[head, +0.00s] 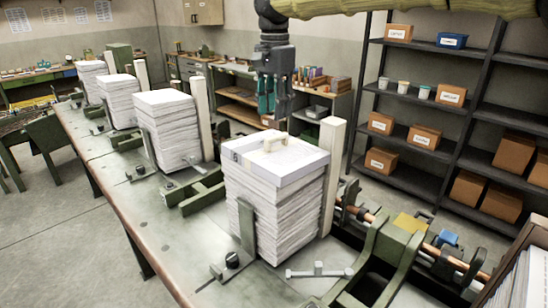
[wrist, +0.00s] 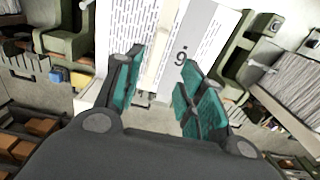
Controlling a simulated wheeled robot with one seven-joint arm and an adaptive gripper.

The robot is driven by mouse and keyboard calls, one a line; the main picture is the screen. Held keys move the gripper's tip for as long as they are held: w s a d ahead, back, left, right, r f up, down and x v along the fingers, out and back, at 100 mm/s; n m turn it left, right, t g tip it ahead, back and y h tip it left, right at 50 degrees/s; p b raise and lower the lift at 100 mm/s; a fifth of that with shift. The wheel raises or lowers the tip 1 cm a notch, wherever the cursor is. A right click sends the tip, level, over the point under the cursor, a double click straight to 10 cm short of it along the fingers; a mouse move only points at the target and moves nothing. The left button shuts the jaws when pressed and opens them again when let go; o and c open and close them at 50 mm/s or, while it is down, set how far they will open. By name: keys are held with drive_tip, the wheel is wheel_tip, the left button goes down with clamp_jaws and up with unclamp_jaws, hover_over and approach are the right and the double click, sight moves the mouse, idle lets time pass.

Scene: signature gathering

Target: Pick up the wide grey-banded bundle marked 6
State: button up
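The grey-banded bundle marked 6 (head: 292,166) lies on top of the nearest tall paper stack (head: 268,215) in the head view.
More paper stacks (head: 167,130) stand in a row along the metal bench (head: 150,210), each beside a pale upright post (head: 332,165). Green brackets and clamps (head: 385,250) surround the near stack. Shelves with cardboard boxes (head: 383,161) stand at the back right.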

wheel_tip(320, 180, up, 2)
drive_tip(key=m+p, duration=0.5)
drive_tip(key=m, duration=3.1)
hover_over(276, 136)
drive_tip(key=shift+s+d+f, duration=0.15)
drive_tip(key=shift+f, duration=1.15)
drive_tip(key=shift+s+d+f, duration=0.1)
drive_tip(key=shift+f, duration=1.15)
drive_tip(key=f+p, duration=0.1)
drive_tip(key=f, duration=0.2)
drive_tip(key=f+p, duration=0.1)
drive_tip(key=shift+w+a+f+p, duration=0.2)
drive_tip(key=shift+a+p, duration=0.1)
drive_tip(key=shift+p, duration=0.05)
drive_tip(key=shift+f, duration=0.4)
